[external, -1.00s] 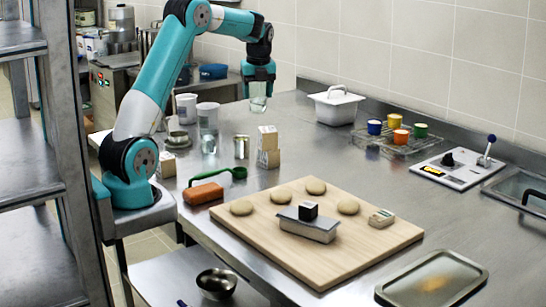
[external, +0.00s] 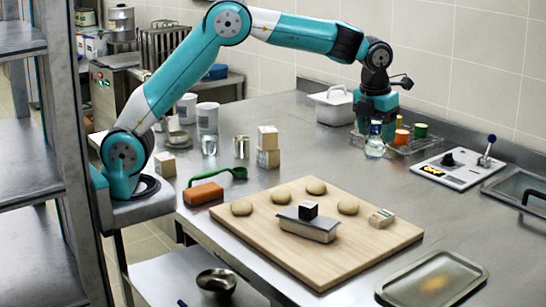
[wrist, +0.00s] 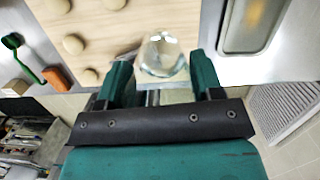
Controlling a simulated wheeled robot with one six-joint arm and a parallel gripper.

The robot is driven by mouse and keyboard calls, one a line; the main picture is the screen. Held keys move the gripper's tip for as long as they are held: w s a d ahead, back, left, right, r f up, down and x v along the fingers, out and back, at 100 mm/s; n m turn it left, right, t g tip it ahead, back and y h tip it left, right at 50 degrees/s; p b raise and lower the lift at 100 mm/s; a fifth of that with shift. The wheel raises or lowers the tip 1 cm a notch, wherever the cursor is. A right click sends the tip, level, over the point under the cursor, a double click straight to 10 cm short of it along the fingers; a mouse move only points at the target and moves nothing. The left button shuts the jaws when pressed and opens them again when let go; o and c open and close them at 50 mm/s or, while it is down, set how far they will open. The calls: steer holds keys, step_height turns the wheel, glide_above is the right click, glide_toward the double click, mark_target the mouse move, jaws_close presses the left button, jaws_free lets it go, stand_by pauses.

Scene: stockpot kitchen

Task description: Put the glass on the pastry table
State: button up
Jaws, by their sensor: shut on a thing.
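The clear glass (external: 375,147) hangs upright under my gripper (external: 376,122), over the back right part of the steel table (external: 455,215). I take this table to be the pastry table. In the wrist view the glass (wrist: 160,52) sits between the two teal fingers of my gripper (wrist: 162,72), which is shut on it. I cannot tell whether its base is clear of the steel. In the external view it stands in front of the left part of the cup rack and partly hides it.
A wooden board (external: 250,235) with dough balls lies in front. Bare steel lies between.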

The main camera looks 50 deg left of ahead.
steer(key=shift+m, duration=0.4)
steer(key=shift+s+d+f+p, duration=0.3)
steer(key=shift+d+f+p, duration=0.25)
steer(key=shift+f, duration=2.75)
steer(key=shift+s+d+f+p, duration=0.3)
steer(key=shift+d+f+p, duration=0.2)
steer(key=shift+f, duration=2.85)
steer(key=shift+s+d+f+p, duration=0.3)
steer(key=shift+d+f+p, duration=0.2)
steer(key=shift+f, duration=2.8)
steer(key=shift+f, duration=0.2)
steer(key=o, duration=1)
steer(key=shift+o, duration=0.2)
steer(key=shift+r, duration=0.2)
